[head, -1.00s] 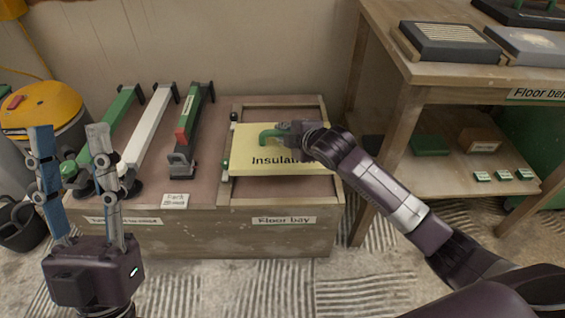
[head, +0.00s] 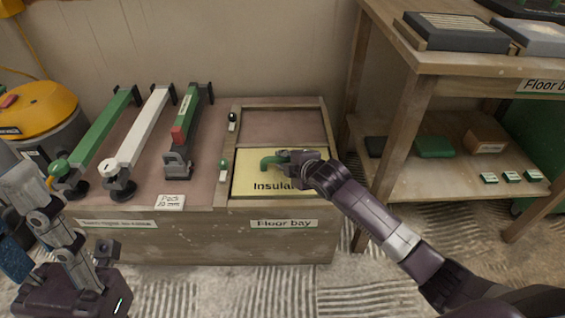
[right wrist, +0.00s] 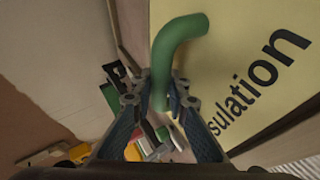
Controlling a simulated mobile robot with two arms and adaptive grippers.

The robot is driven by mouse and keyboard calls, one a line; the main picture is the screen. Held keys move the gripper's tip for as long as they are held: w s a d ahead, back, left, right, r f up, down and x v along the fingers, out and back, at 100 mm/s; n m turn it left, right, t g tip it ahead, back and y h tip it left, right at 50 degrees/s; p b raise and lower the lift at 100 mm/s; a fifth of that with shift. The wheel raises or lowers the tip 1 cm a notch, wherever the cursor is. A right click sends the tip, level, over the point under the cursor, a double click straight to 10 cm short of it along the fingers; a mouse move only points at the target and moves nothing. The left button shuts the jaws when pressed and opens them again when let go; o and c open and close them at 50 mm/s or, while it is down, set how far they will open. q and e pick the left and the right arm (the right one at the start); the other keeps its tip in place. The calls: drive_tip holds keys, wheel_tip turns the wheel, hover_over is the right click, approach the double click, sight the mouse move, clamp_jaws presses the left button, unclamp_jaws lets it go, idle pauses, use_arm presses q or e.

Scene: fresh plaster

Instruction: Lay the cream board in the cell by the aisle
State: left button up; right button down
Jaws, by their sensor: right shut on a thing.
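The cream board (head: 247,182), marked Insulation, has a green bent handle (head: 268,162). It lies level at the near cell of the floor bay, inside its wooden frame (head: 285,205) as seen from the head. I cannot tell whether it rests fully on the bottom. My right gripper (head: 284,158) is shut on the handle; the right wrist view shows the green handle (right wrist: 178,40) between the fingers. The far cell (head: 282,127) is empty. My left gripper (head: 18,195) is at the lower left, open and empty, partly cut off.
A green bar (head: 100,135), a white bar (head: 143,128) and a dark bar with a red block (head: 183,120) lie left of the bay. A wooden bench (head: 400,75) stands at right.

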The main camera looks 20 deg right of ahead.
drive_tip(key=shift+r, duration=0.1)
drive_tip(key=c, duration=1.9)
unclamp_jaws()
